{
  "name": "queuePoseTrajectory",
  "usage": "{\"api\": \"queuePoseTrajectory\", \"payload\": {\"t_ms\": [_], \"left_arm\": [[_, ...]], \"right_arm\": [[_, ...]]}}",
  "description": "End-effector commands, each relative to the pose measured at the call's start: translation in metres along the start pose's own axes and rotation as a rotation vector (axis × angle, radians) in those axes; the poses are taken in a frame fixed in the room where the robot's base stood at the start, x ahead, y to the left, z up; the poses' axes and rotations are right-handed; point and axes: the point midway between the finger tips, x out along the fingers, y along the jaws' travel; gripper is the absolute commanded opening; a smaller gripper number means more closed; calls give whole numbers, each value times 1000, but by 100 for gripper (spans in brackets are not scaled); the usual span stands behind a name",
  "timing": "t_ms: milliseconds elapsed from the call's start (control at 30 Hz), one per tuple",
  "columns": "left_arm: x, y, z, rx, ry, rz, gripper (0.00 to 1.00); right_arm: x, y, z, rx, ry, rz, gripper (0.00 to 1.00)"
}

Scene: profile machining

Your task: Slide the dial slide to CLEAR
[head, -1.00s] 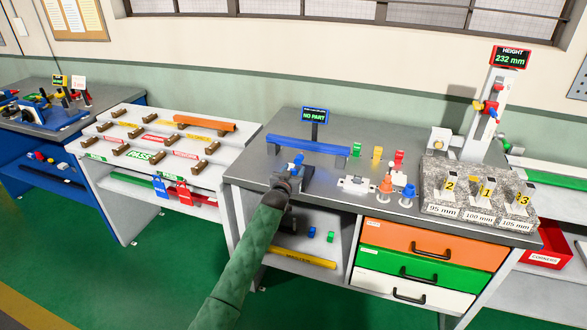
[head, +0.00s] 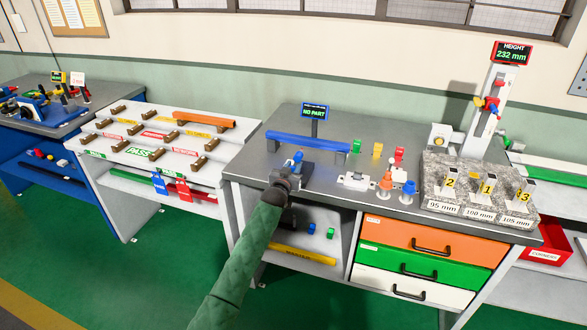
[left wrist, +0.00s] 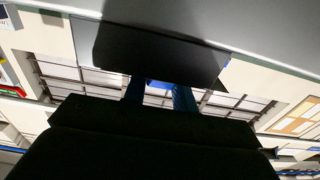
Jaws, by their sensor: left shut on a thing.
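My left gripper (head: 295,160) reaches over the front of the grey bench, its blue fingers at a small dark block (head: 307,170). I take this block to be the dial slide; its markings, including CLEAR, are not readable. The fingers are closed on a small part there, which the hand mostly hides. In the left wrist view the two blue fingers (left wrist: 160,95) stand slightly apart against a wide dark block (left wrist: 155,52). A display (head: 315,110) behind reads NO PART. My right gripper is not in view.
A long blue bar (head: 308,143) lies just behind the gripper. To the right stand small coloured blocks (head: 377,151), a white fixture (head: 356,180), orange and blue pieces, and a granite block (head: 475,190) with a height gauge. Drawers (head: 430,243) are below.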

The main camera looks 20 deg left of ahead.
Motion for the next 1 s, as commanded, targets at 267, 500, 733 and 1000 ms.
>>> {"api": "queuePoseTrajectory", "payload": {"t_ms": [267,500,733,1000], "left_arm": [[-1,1,3,0,-5,1,49],[-1,0,3,0,-4,0,49],[-17,0,6,0,-5,0,49],[-55,0,6,0,-4,0,49]], "right_arm": [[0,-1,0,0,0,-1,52],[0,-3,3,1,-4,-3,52],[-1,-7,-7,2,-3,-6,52],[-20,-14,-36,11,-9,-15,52]]}}
